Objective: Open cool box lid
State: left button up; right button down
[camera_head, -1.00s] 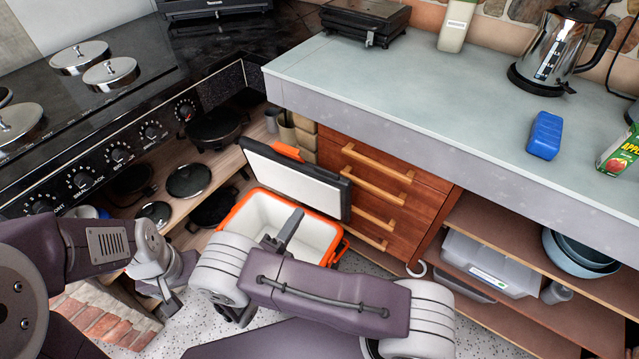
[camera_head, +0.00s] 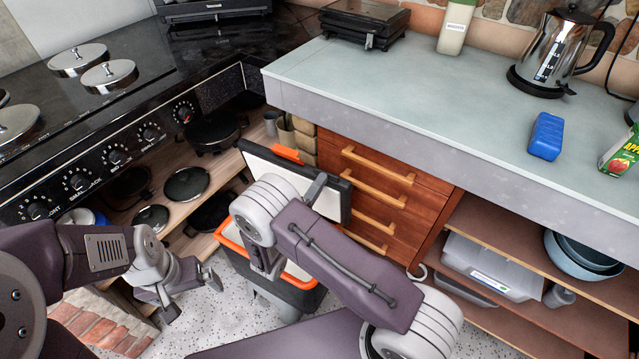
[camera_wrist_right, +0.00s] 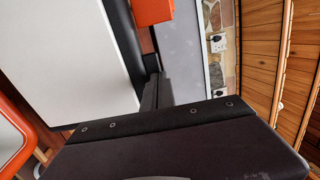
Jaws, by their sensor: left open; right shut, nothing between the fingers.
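The cool box (camera_head: 226,243) is a dark box with an orange rim on the floor in front of the drawers. Its lid (camera_head: 262,162) stands open and upright, white inside with a dark edge and an orange latch (camera_head: 287,153). The lid's white inside (camera_wrist_right: 75,60) fills the left of the right wrist view. My right gripper (camera_head: 316,188) is shut and empty in front of the lid's right part; touching cannot be told. Its fingers show in the right wrist view (camera_wrist_right: 153,92). My right arm hides much of the box. My left gripper (camera_head: 191,292) is open and empty, low left of the box.
A wooden drawer unit (camera_head: 375,190) stands behind the lid, under a pale countertop (camera_head: 410,90). The stove (camera_head: 90,130) and a low shelf with pans (camera_head: 186,183) are to the left. Open shelves with a clear bin (camera_head: 490,265) are at the right.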

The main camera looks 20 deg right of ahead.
jog(key=w+d+r+g+p, duration=0.1)
jog(key=d+p, duration=0.1)
jog(key=p, duration=0.2)
jog(key=shift+w+r+y, duration=0.35)
jog(key=shift+w+y, duration=0.05)
jog(key=shift+g+y, duration=0.6)
jog(key=shift+y, duration=0.1)
jog(key=p+x, duration=0.3)
jog(key=x, duration=0.1)
jog(key=shift+w+d, duration=0.1)
jog(key=shift+w+d+f, duration=0.1)
jog(key=shift+w+f, duration=0.05)
jog(key=shift+f, duration=0.1)
